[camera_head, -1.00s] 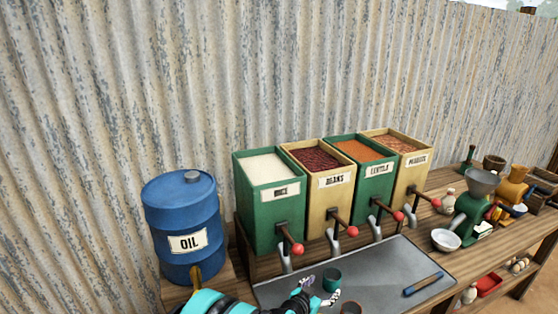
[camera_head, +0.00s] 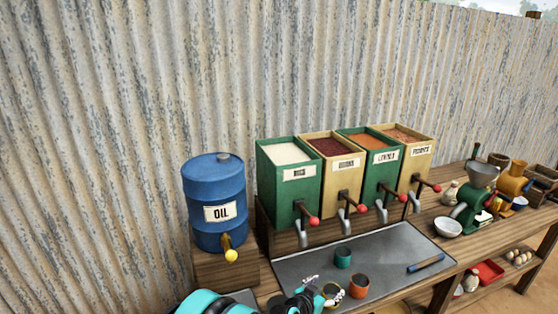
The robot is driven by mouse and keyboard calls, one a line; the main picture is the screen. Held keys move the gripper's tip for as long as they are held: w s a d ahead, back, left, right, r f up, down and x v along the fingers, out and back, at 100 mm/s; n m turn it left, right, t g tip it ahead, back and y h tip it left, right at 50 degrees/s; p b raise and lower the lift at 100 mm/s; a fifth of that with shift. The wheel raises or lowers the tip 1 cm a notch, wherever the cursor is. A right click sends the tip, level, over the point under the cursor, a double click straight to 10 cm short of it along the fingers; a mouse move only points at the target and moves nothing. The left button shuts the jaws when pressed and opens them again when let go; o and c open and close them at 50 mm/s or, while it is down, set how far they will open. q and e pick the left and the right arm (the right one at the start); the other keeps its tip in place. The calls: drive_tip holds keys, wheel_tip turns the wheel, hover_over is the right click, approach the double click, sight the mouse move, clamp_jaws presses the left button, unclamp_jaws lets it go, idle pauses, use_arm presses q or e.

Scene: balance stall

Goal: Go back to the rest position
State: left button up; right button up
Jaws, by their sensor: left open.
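My left gripper (camera_head: 329,293) is at the bottom middle of the head view, at the front edge of the grey metal tray (camera_head: 300,268). It is open, and nothing shows between its fingers. A teal cup (camera_head: 343,257) stands upright on the tray, beyond the gripper and apart from it. An orange-brown cup (camera_head: 359,287) stands just right of the gripper; I cannot tell whether they touch. My right gripper is not in view.
Several dispensers with red-knobbed levers stand behind the tray, from the rice bin (camera_head: 291,190) rightward. A blue oil drum (camera_head: 214,205) with a yellow tap is at left. A blue-handled tool (camera_head: 426,263) lies on the tray's right. A green grinder (camera_head: 470,205) and white bowl (camera_head: 447,228) stand farther right.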

use_arm(q)
drive_tip(key=s+a+r+n+y, duration=0.2)
drive_tip(key=s+a+r, duration=0.35)
drive_tip(key=a, duration=0.35)
drive_tip(key=s+a+r+n+y, duration=0.1)
drive_tip(key=s+a+r+y, duration=0.1)
drive_tip(key=s+a+r, duration=0.4)
drive_tip(key=s+a+n+g+y, duration=0.3)
drive_tip(key=s+a+n+y, duration=0.1)
drive_tip(key=s+a, duration=1.4)
drive_tip(key=shift+a+r+n, duration=0.15)
drive_tip(key=shift+a+n, duration=0.05)
drive_tip(key=shift+n, duration=0.2)
